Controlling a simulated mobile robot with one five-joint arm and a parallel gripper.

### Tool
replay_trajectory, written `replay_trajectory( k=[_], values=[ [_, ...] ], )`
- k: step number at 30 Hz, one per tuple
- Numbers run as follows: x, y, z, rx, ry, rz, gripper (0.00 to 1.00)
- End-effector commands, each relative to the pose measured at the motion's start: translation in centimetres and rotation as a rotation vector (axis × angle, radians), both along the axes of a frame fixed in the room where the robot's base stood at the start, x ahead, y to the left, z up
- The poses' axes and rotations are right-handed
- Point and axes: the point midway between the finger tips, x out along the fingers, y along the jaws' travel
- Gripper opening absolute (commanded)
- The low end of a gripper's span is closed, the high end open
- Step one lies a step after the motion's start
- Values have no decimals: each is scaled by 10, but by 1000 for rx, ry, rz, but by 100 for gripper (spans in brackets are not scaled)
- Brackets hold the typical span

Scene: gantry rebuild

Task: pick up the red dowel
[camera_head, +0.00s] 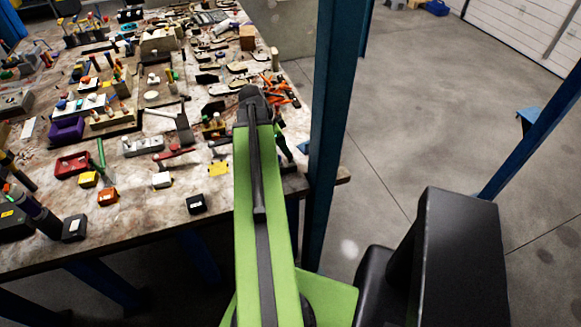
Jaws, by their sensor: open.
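I cannot single out the red dowel with certainty among the many small things on the workbench (150,220). Several small pegs and upright sticks in red, yellow, blue and green stand in blocks on the left half of the bench, too small to tell apart. My green arm (243,200) reaches up from the bottom over the bench's right end. Its black joint (253,97) is at the top. I cannot make out my gripper; the part of the arm beyond that joint is hidden or too unclear to tell.
The bench is crowded with tools, a red tray (72,163), a purple holder (66,130) and small dark boxes (196,203). A blue post (335,110) stands close to the right of my arm. Open concrete floor (430,110) lies beyond it.

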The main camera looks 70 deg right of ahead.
Motion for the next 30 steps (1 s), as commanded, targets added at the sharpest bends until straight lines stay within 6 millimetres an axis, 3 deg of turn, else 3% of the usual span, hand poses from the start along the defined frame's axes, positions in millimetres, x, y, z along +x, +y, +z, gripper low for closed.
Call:
replay_trajectory(
  k=[7,15,23,30],
  values=[
    [-4,-2,-10,0,0,0,45],
    [-18,-11,-52,0,0,-1,45],
    [-21,-13,-51,1,1,0,45],
    [-21,-13,-51,1,1,0,15]
  ],
)
